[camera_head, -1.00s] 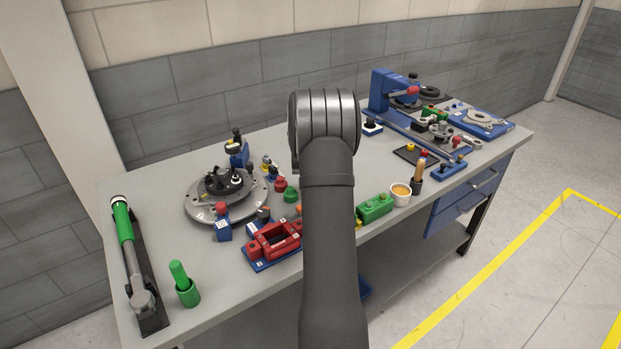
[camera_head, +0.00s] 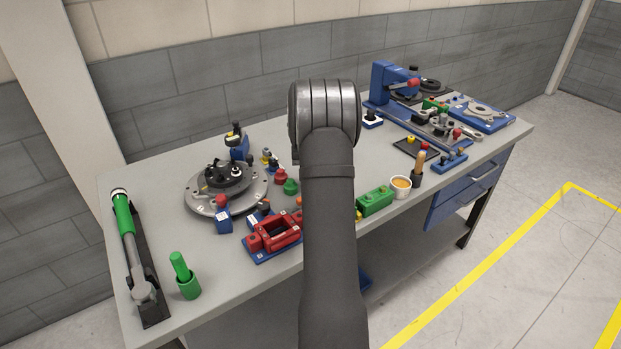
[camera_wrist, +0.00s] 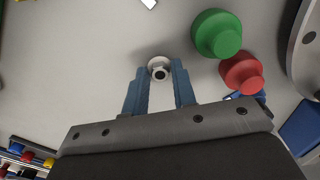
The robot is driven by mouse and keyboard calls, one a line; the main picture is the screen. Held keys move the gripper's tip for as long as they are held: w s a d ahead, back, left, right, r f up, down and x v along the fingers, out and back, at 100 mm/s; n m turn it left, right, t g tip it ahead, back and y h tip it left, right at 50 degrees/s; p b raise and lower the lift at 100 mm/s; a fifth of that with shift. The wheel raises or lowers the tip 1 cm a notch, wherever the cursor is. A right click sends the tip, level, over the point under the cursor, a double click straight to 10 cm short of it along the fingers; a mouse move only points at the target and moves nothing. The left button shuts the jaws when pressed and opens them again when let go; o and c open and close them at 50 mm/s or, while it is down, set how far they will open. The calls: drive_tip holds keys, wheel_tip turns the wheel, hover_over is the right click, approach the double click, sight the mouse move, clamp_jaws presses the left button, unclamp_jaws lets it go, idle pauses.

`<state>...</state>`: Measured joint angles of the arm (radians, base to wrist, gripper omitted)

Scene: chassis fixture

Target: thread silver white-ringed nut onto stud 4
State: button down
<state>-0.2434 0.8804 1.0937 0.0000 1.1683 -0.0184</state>
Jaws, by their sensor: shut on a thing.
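In the wrist view, my gripper (camera_wrist: 161,82) has its blue fingers shut on a silver nut (camera_wrist: 159,64) with a pale ring around its dark hole. The nut sits between the fingertips above the grey tabletop. In the camera_head view, my arm hides the gripper and the nut. A round metal fixture plate (camera_head: 198,207) with a dark hub (camera_head: 224,174) stands on the left half of the bench. Its edge shows at the right of the wrist view (camera_wrist: 309,62). The stud numbers are too small to read, so I cannot tell which is stud 4.
A green knob (camera_wrist: 217,33) and a red knob (camera_wrist: 242,73) stand right of the fingers in the wrist view. A red fixture (camera_head: 273,234), a green block (camera_head: 375,201) and a white cup (camera_head: 400,187) line the front. A blue press (camera_head: 383,83) stands at the back right.

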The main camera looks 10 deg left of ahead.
drive_tip(key=shift+r, duration=0.75)
drive_tip(key=shift+s+a+r, duration=0.8)
drive_tip(key=shift+a+r, duration=0.85)
drive_tip(key=shift+a, duration=2.15)
drive_tip(key=shift+s+a+r, duration=0.85)
drive_tip(key=shift+a+r, duration=0.75)
drive_tip(key=shift+a, duration=2.2)
drive_tip(key=shift+s+a+r, duration=0.8)
drive_tip(key=shift+a+r, duration=0.85)
drive_tip(key=shift+a, duration=2.15)
drive_tip(key=shift+n, duration=1.7)
